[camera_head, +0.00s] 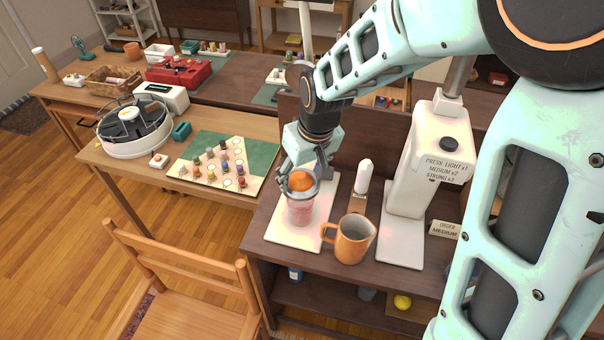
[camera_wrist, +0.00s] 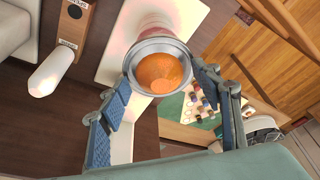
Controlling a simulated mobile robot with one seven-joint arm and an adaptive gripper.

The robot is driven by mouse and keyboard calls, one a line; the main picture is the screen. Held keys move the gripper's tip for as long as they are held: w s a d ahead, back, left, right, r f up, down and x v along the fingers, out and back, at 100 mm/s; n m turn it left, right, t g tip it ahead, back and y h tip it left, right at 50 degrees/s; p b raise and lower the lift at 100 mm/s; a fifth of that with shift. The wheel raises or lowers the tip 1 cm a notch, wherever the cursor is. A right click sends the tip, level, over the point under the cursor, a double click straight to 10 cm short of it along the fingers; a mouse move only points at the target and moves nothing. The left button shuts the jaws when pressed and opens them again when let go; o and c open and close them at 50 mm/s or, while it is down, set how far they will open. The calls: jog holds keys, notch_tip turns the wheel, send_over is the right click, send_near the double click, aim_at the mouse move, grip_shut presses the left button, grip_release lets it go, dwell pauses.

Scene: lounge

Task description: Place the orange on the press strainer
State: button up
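The orange (camera_head: 301,182) sits in the metal bowl of the press strainer (camera_head: 289,194), on top of a pinkish ribbed vessel (camera_head: 300,211). In the wrist view the orange (camera_wrist: 158,71) lies inside the round metal rim (camera_wrist: 131,66), with a paler round patch on its near side. My gripper (camera_head: 303,168) is directly above, pointing down. In the wrist view my gripper (camera_wrist: 163,88) has its blue-padded fingers spread on either side of the strainer, with visible gaps to the orange. The underside of the orange is hidden in the bowl.
The vessel stands on a white board (camera_head: 290,236). An orange-brown jug (camera_head: 350,240) stands close to its right. Beyond are a white-topped upright item (camera_head: 363,178) and a white press machine (camera_head: 411,165). A board of small pegs (camera_head: 222,160) lies on the table to the left.

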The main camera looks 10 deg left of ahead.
jog(key=shift+r+p, duration=0.45)
jog(key=p+v, duration=0.5)
jog(key=v, duration=0.7)
jog(key=shift+r+p, duration=0.2)
jog(key=shift+p, duration=0.1)
jog(key=shift+f, duration=0.15)
